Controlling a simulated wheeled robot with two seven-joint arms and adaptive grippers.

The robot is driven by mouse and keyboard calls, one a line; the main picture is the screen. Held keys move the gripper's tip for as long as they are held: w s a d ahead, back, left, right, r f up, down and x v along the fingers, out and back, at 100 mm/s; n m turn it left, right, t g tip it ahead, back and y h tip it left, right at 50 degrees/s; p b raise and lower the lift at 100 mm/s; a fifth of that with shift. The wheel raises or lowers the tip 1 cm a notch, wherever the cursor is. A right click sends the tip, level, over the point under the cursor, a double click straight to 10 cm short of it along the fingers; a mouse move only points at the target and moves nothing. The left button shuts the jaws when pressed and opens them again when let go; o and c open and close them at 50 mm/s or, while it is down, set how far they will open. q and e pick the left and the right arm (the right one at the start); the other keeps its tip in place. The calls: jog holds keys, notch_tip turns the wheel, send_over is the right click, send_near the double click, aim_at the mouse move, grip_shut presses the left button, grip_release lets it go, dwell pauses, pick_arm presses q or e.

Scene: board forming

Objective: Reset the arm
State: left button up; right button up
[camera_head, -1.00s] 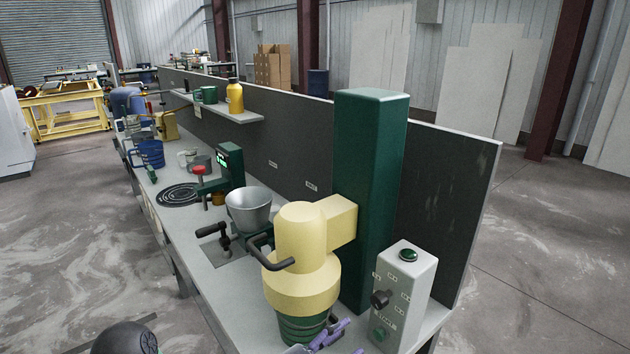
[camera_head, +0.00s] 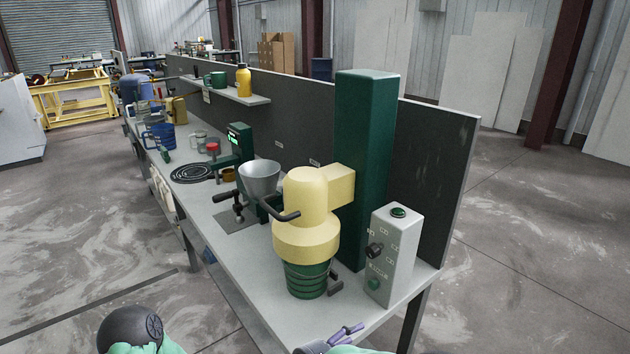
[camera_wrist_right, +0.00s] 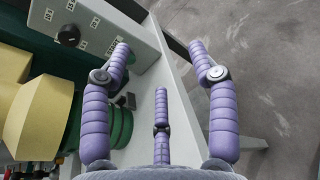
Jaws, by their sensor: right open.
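My right gripper (camera_head: 346,334) shows at the bottom of the head view, low beside the near edge of the bench. In the right wrist view its purple segmented fingers (camera_wrist_right: 160,62) are spread open, with nothing between them. The yellow and green machine (camera_head: 306,220) stands on the bench just beyond it, and the fingers look clear of it. A dark rounded part of my own arm is at the bottom left. My left gripper does not show.
A grey control box (camera_head: 392,255) with a green button and dark knob stands at the bench's near right corner. The bench (camera_head: 225,268) holds a metal funnel (camera_head: 259,180), a black coil (camera_head: 192,172) and several mugs farther back. Open floor lies on both sides.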

jog(key=s+d+f+m+g+y, duration=0.1)
jog(key=s+d+f+g, duration=0.15)
jog(key=f, duration=0.35)
jog(key=s+d+f+g+y, duration=0.1)
jog(key=f+g+y, duration=0.15)
jog(key=f, duration=0.45)
jog(key=s+a+f+m+g+y, duration=0.2)
jog(key=s+f+m+g+y, duration=0.3)
jog(key=s+f, duration=0.4)
jog(key=s+a+f+m+g+y, duration=0.3)
jog(key=s+f+m+y, duration=0.35)
jog(key=f, duration=0.45)
jog(key=w+d+f+m+t+y, duration=0.1)
jog(key=w+d+f+m+t, duration=0.2)
jog(key=m, duration=0.8)
jog(key=shift+d+f+m+t+y, duration=0.15)
jog(key=shift+f+m+t+y, duration=0.2)
jog(key=shift+f+t, duration=0.5)
